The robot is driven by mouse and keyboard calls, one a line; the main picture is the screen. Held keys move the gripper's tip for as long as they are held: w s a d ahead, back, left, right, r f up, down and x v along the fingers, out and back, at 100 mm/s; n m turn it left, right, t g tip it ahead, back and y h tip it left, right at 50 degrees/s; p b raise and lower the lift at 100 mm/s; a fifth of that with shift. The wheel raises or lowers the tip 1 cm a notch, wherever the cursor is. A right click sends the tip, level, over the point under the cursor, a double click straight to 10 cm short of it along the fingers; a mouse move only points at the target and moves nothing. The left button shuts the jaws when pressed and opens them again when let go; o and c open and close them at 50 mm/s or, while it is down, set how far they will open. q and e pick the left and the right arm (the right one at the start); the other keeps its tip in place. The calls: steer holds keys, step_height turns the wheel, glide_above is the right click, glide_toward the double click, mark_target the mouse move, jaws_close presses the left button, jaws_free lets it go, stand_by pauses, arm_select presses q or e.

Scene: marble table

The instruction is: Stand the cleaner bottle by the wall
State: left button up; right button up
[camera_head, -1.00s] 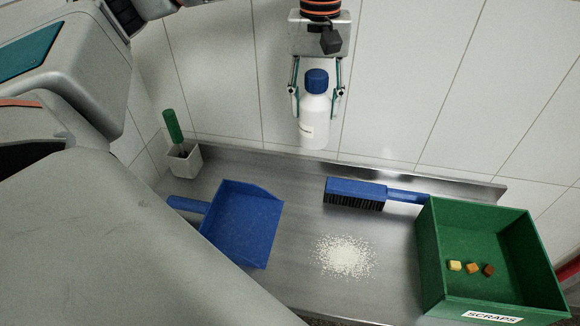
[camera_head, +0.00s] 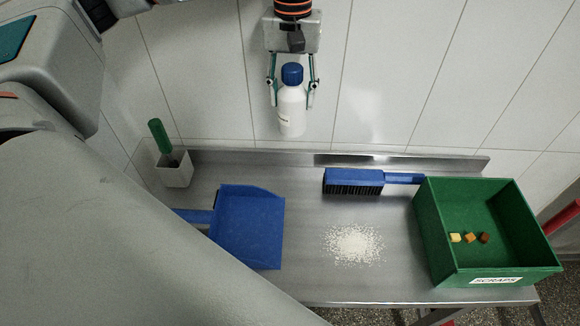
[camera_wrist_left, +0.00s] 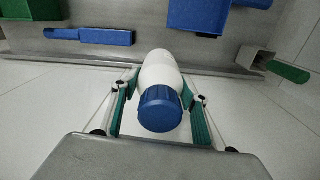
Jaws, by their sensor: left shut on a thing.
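The cleaner bottle (camera_head: 291,112) is white with a blue cap. My left gripper (camera_head: 292,92) is shut on it, with one finger on each side. The bottle looks upright and appears held up in front of the tiled wall (camera_head: 385,75), above the back of the metal table (camera_head: 308,279). In the left wrist view the bottle (camera_wrist_left: 158,68) sits between the green finger pads, cap towards the camera. The bottle's exact gap to the wall and table is hard to tell. My right gripper is not in view.
A blue dustpan (camera_head: 250,228) lies at left, near a pale holder with a green-handled tool (camera_head: 174,170). A blue brush (camera_head: 353,181) lies at the back. White crumbs (camera_head: 354,244) lie mid-table. A green scraps bin (camera_head: 445,240) holds small cubes at right.

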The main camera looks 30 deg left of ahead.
mark_target(293, 120)
arm_select(q)
step_height(293, 120, down, 19)
steer(key=shift+r, duration=0.15)
stand_by(0.4)
steer(key=o, duration=1.4)
steer(key=shift+f, duration=0.2)
step_height(293, 120, up, 12)
steer(key=shift+r, duration=0.2)
steer(key=shift+d, duration=0.1)
